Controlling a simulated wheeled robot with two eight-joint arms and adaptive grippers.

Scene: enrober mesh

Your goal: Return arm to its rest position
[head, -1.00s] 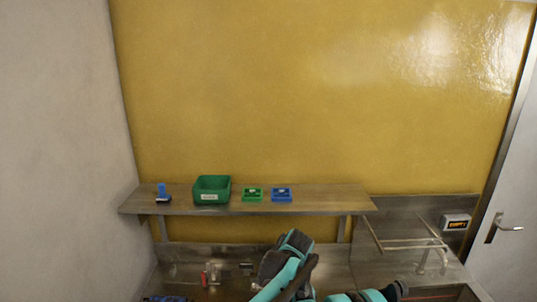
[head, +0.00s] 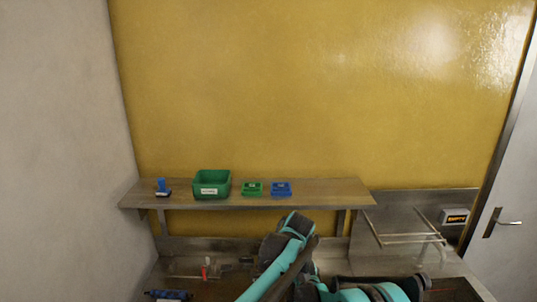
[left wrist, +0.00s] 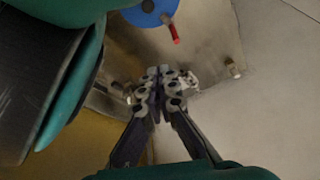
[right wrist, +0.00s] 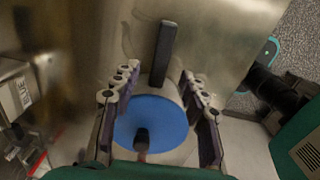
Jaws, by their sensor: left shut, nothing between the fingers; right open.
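My teal and dark arm links (head: 290,250) rise at the bottom middle of the head view, with another link at the bottom right; neither gripper can be made out there. In the left wrist view my left gripper (left wrist: 161,78) is shut and empty, its fingertips together over a blurred metal surface. In the right wrist view my right gripper (right wrist: 161,84) is open. A blue disc (right wrist: 165,112) with a dark knob and a dark bar (right wrist: 162,55) show between and beyond its fingers; I cannot tell whether they touch.
A wall shelf (head: 330,193) holds a green bin (head: 212,185), a green tray (head: 252,188), a blue tray (head: 281,188) and a blue-handled item (head: 163,187). A blue tool (head: 167,295) lies at bottom left. A rack (head: 405,238) and an EMPTY sign (head: 455,217) are at right.

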